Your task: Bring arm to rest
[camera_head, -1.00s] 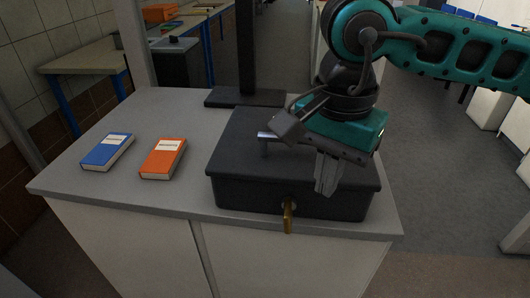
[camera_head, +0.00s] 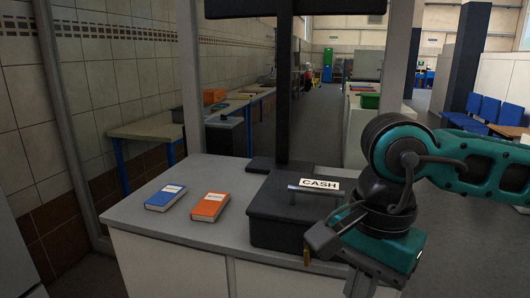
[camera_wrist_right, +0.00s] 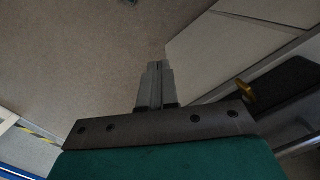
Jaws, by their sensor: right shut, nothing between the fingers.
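My right arm comes in from the right. Its right gripper (camera_head: 360,285) points down at the front right of the black cash box, with its fingertips near the lower edge of the picture. The right wrist view shows the two grey fingers (camera_wrist_right: 156,85) shut together with nothing between them, above the floor. The cash box (camera_head: 275,232) sits on the counter with its lid down. A brass key (camera_head: 307,254) sticks out of its front, and it also shows in the right wrist view (camera_wrist_right: 245,89), apart from the fingers. My left gripper is not in view.
The grey counter (camera_head: 150,225) carries a blue book (camera_head: 165,197) and an orange book (camera_head: 210,207) left of the box. Open floor lies right of the counter.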

